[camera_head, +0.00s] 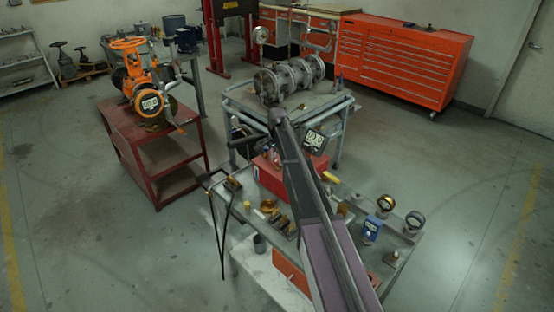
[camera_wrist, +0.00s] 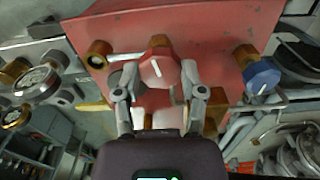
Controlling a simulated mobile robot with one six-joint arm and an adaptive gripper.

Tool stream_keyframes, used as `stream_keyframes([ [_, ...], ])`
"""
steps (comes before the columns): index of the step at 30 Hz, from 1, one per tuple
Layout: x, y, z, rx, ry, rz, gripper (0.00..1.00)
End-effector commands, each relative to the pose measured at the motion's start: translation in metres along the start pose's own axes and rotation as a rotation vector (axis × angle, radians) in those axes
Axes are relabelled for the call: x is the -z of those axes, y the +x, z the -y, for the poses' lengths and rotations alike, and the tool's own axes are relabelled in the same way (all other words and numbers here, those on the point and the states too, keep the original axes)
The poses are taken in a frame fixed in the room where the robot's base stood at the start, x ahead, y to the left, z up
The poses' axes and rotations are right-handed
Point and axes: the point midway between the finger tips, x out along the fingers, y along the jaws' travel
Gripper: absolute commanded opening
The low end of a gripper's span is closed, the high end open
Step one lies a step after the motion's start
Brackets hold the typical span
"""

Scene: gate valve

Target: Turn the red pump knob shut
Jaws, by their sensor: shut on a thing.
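The red knob (camera_wrist: 158,69) is faceted, with a white pointer line on its face. The line runs close to up-and-down in the wrist view, its top tilted a little left. The knob sits on a brass stem at the front of a red pump box (camera_wrist: 200,30). My gripper (camera_wrist: 159,76) has one finger on each side of the knob and is shut on it. In the head view the red box (camera_head: 265,176) stands on the near bench, partly behind my arm; the knob cannot be made out there.
A blue knob (camera_wrist: 262,78) sits right of the red one, and a brass fitting (camera_wrist: 98,55) is left. Gauges (camera_wrist: 38,82) lie farther left. In the head view, the bench (camera_head: 350,192) carries several small fittings. A flanged pipe assembly (camera_head: 290,75) stands on a cart behind.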

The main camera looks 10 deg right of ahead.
Motion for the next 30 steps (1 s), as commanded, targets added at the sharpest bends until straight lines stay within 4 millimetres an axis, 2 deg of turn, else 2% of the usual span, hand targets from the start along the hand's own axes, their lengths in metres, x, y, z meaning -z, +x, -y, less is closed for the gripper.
stream_keyframes([
  [7,-0.0006,0.0005,-0.0033,-0.006,0.081,0.002,0.05],
  [20,-0.0004,0.0006,-0.0041,-0.008,0.093,0.002,0.05],
  [21,-0.0004,0.0006,-0.0042,-0.008,0.093,0.002,0.58],
  [24,-0.0003,0.0006,-0.0037,-0.007,0.092,0.001,0.87],
  [30,0.0,0.0003,-0.0023,-0.004,0.092,0.001,0.87],
])
